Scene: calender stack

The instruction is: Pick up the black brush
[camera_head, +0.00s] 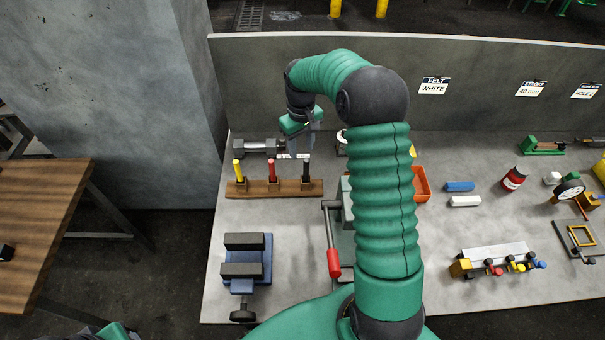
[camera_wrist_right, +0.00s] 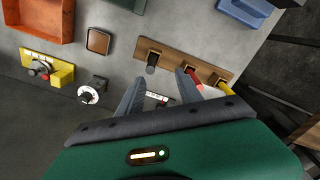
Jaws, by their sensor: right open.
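The black brush (camera_head: 306,170) stands upright at the right end of a wooden rack (camera_head: 250,189), beside a red brush (camera_head: 272,171) and a yellow brush (camera_head: 238,172). My right gripper (camera_head: 302,153) is open and empty, just above and behind the black brush. In the right wrist view the black brush (camera_wrist_right: 152,66) shows beyond the gap between the open fingers of the right gripper (camera_wrist_right: 158,76), apart from them. One finger overlaps the view of the red brush (camera_wrist_right: 194,80).
A blue-based vise (camera_head: 246,260) stands in front. A red-handled lever (camera_head: 333,262) and an orange bin (camera_head: 422,184) are to the right, partly behind my arm. A wall (camera_head: 460,85) closes the back.

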